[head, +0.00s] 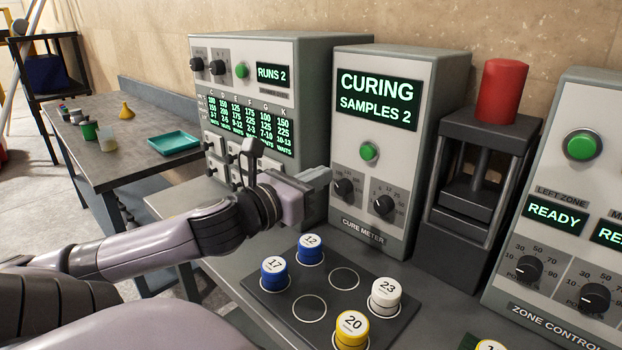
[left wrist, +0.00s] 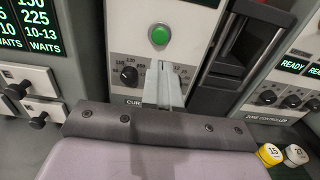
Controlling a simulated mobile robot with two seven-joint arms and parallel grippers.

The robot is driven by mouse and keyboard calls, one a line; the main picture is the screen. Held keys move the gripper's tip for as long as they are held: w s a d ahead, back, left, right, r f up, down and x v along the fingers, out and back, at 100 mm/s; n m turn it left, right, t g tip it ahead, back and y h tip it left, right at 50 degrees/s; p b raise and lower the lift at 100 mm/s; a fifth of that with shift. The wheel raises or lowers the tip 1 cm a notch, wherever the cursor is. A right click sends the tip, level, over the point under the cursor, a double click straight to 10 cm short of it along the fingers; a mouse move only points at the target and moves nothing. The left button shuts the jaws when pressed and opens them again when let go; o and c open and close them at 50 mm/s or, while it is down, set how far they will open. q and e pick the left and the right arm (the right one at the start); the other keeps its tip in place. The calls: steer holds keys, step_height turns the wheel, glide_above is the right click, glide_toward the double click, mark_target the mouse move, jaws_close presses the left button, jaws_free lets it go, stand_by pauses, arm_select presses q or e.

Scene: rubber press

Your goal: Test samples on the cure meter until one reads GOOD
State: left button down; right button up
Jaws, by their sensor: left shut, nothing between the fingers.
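The cure meter (head: 384,150) stands in the middle of the head view. Its screen reads CURING, SAMPLES 2. It has a green button (head: 369,152) and two dark knobs. My left gripper (head: 322,180) is shut and empty in front of the meter's left side; in the left wrist view its fingers (left wrist: 163,85) point at the panel below the green button (left wrist: 160,35). A dark tray (head: 262,302) holds blue samples 17 (head: 275,273) and 12 (head: 310,249), white sample 23 (head: 386,296) and yellow sample 20 (head: 352,329). Two tray spots are empty. My right gripper is not in view.
A machine reading RUNS 2 (head: 262,90) stands left of the meter. A press with a red cylinder (head: 501,90) and a zone controller reading READY (head: 555,215) stand right. A side table (head: 115,165) with a teal tray (head: 174,142) is at the left.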

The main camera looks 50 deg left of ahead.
arm_select(q)
steer(key=shift+s+d, duration=0.1)
steer(key=shift+s, duration=0.65)
